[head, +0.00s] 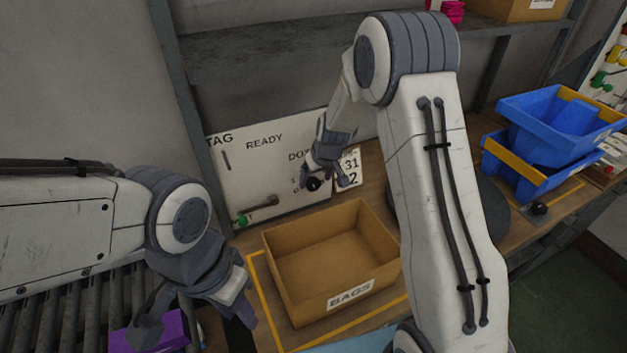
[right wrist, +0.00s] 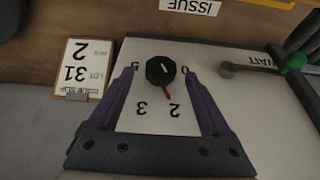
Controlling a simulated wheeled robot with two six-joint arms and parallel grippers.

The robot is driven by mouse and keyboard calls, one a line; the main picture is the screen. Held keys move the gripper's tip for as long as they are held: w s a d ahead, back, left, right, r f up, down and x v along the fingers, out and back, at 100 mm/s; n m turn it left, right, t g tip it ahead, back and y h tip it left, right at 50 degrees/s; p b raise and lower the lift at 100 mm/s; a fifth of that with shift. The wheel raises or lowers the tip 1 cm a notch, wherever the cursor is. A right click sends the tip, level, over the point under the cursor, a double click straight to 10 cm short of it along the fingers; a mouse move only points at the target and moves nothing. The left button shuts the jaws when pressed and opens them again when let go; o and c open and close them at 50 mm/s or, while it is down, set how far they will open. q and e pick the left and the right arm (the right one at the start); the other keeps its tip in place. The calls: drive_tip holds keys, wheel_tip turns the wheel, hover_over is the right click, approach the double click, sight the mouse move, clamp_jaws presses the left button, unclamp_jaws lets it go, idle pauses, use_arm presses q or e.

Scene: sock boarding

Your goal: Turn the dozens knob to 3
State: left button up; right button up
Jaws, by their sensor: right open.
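The dozens knob is a small black round knob (right wrist: 160,70) on a white panel (head: 270,170). In the right wrist view it has a short white mark, and a red pointer by its edge points toward the printed 2. The digits 0, 2, 3 and 5 show around it. It also shows in the head view (head: 313,184). My right gripper (right wrist: 162,76) is open, with its purple fingers on either side of the knob and visible gaps between. My left gripper (head: 197,322) is open and empty at the lower left, away from the panel.
A card reading 31 and 2 (right wrist: 84,65) is beside the knob panel. A green-ended lever (head: 243,219) is low on the panel. A cardboard box marked BAGS (head: 350,293) stands in front. Blue bins (head: 560,118) are at the right.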

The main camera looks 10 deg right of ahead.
sight(319, 182)
drive_tip(key=shift+x, duration=1.4)
drive_tip(key=shift+s, duration=0.1)
clamp_jaws()
drive_tip(key=shift+f+b, duration=0.1)
drive_tip(key=shift+b, duration=0.25)
drive_tip(key=y+b, duration=0.1)
drive_tip(key=b, duration=0.3)
drive_tip(key=y+b, duration=0.1)
drive_tip(key=b, duration=0.3)
drive_tip(key=shift+d+f+g+b, duration=0.2)
drive_tip(key=shift+f+g+b, duration=0.1)
drive_tip(key=shift+f+b, duration=0.1)
drive_tip(key=y+b, duration=0.1)
drive_tip(key=b, duration=0.2)
drive_tip(key=m+y+b, duration=0.1)
drive_tip(key=y+b, duration=0.1)
drive_tip(key=b, duration=0.1)
drive_tip(key=shift+d+r+y+b, duration=0.1)
drive_tip(key=shift+d+y+b, duration=0.1)
drive_tip(key=shift+y+b, duration=0.15)
drive_tip(key=shift+d+r+m+g+y+b, duration=0.1)
drive_tip(key=shift+m+g+y+b, duration=0.15)
drive_tip(key=shift+y+b, duration=0.5)
drive_tip(key=shift+r+m+g+y+b, duration=0.2)
drive_tip(key=shift+y+b, duration=0.25)
drive_tip(key=shift+y, duration=0.45)
drive_tip(key=shift+f, duration=0.1)
unclamp_jaws()
